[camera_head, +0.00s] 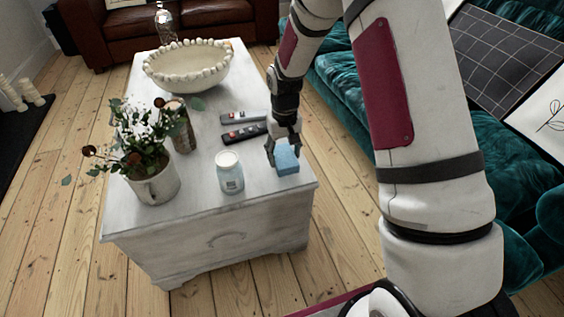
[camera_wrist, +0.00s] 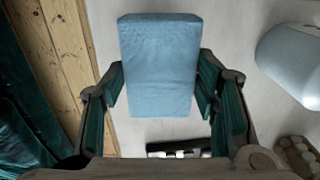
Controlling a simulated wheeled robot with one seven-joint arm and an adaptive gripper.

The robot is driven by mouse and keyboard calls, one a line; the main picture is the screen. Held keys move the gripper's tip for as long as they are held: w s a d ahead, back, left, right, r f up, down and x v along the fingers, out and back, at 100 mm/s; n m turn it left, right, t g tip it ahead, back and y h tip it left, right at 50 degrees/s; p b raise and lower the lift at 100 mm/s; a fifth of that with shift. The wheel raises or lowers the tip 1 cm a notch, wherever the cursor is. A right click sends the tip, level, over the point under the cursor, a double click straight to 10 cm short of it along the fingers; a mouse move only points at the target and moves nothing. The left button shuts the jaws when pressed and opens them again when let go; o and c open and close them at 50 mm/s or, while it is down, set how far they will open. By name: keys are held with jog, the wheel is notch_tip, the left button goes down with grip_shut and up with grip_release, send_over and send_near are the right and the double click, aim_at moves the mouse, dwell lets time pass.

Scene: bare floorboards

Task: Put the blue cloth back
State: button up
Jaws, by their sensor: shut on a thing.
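The blue cloth (camera_head: 287,160) is a folded, block-like light blue piece at the right edge of the whitish coffee table (camera_head: 262,211), near its front right corner. My gripper (camera_head: 284,152) reaches down over the table and is shut on the cloth. In the wrist view, the cloth (camera_wrist: 160,65) sits between my two fingers (camera_wrist: 160,90), which press its left and right sides. I cannot tell whether the cloth touches the tabletop.
A candle jar (camera_head: 229,172), a flower pot (camera_head: 154,182), two remotes (camera_head: 244,134) and a beaded bowl (camera_head: 187,68) stand on the table. A teal sofa (camera_head: 345,85) lies to the right. A brown sofa (camera_head: 188,22) is behind. Floorboards are clear at left.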

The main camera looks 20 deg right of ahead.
aim_at(282, 154)
jog(key=shift+w+a, duration=0.2)
jog(key=shift+w, duration=0.35)
notch_tip(282, 154, down, 4)
jog(key=shift+r+b, duration=0.2)
jog(key=shift+b, duration=0.9)
jog(key=o, duration=1)
jog(key=shift+r, duration=0.1)
notch_tip(282, 154, up, 12)
jog(key=p, duration=0.4)
jog(key=shift+s, duration=0.1)
